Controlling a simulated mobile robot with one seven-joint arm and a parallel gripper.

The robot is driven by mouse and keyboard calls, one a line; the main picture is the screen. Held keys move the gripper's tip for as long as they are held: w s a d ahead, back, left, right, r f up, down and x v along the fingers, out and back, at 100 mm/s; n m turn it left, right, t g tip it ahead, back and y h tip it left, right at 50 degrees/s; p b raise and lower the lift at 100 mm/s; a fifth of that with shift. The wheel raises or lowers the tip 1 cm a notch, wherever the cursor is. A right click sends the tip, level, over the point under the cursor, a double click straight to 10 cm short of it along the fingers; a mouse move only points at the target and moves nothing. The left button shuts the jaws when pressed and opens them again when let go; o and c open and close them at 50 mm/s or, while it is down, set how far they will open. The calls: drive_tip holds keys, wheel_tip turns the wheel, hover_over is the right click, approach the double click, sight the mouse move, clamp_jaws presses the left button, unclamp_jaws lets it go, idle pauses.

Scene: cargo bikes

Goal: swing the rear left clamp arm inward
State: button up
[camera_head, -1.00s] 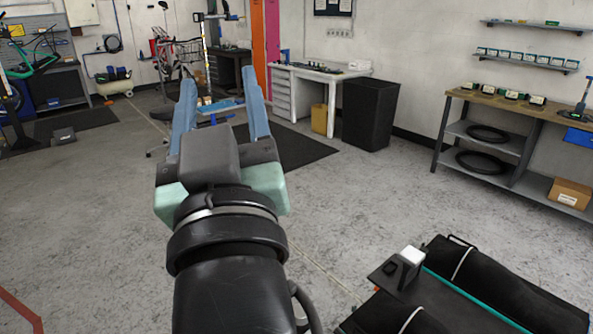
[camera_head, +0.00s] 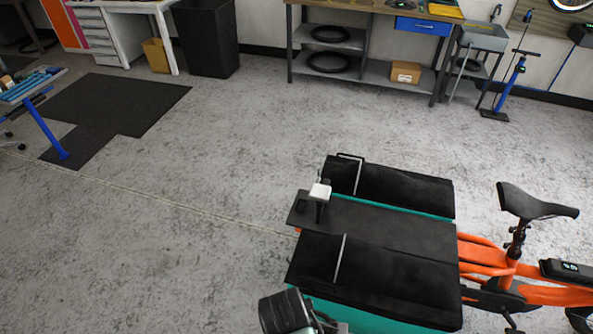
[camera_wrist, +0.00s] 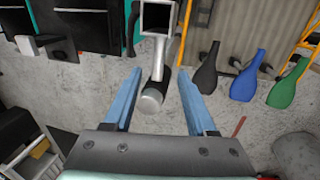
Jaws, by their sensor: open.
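I cannot identify the rear left clamp arm for certain. In the head view, an orange cargo bike (camera_head: 485,255) has a dark rear deck (camera_head: 385,225) with a black bag along each side.
A small white-topped block (camera_head: 319,191) stands at the deck's left end. A workbench (camera_head: 375,70) and a black bin (camera_head: 207,38) stand along the wall. Black, blue (camera_wrist: 250,75) and green bottle-shaped items show right of the fingers.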

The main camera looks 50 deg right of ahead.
drive_tip(key=f, duration=0.2)
drive_tip(key=d+f, duration=0.1)
drive_tip(key=f, duration=0.2)
drive_tip(key=w+f, duration=0.1)
drive_tip(key=f, duration=0.1)
drive_tip(key=shift+d+f, duration=0.2)
drive_tip(key=shift+f, duration=0.05)
clamp_jaws()
idle(1.1)
